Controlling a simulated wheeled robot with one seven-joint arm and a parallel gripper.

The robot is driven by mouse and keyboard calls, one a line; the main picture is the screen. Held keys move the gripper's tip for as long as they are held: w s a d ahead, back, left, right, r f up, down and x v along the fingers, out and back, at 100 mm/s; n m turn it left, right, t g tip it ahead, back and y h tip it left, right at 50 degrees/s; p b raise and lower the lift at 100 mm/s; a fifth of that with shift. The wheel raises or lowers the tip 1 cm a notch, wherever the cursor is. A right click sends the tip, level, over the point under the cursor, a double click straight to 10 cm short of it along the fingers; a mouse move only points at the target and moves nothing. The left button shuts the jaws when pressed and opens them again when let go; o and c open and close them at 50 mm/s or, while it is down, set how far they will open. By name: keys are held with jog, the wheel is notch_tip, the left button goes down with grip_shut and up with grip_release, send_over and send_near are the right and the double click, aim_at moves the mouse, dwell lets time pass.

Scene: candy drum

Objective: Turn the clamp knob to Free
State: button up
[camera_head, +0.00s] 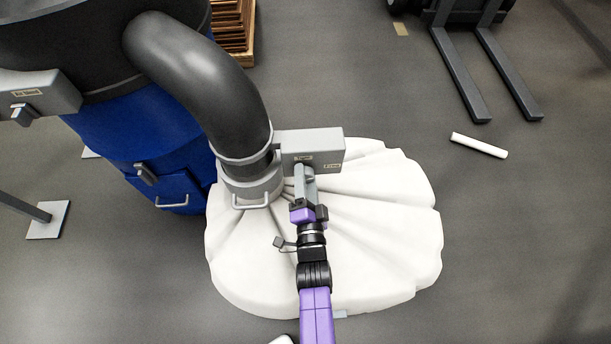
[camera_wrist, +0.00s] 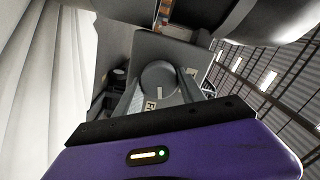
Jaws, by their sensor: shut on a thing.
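The grey clamp box (camera_head: 318,148) sits beside the lower end of the black pipe, with two small labels on its face. In the wrist view the round grey clamp knob (camera_wrist: 158,78) has a pale mark on its face, and a label that seems to start with F (camera_wrist: 151,104) lies below it. A second label (camera_wrist: 208,88) lies to its right. My gripper (camera_head: 303,173) reaches the front of the box; in the wrist view its two fingers (camera_wrist: 161,88) are shut on the knob from either side. In the head view the knob is hidden by my gripper.
The black pipe (camera_head: 205,85) runs from the blue drum (camera_head: 140,150) down to a grey collar (camera_head: 252,185) with a handle. A large white bag (camera_head: 385,215) spreads under the collar. Forklift forks (camera_head: 480,70) and a white roll (camera_head: 479,145) lie on the floor at right.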

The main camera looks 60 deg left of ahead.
jog(key=shift+f+m, duration=0.1)
jog(key=shift+m, duration=1.5)
jog(key=o, duration=1.4)
jog(key=shift+c, duration=0.2)
jog(key=p+v, duration=0.4)
jog(key=v, duration=0.4)
jog(key=shift+p, duration=0.35)
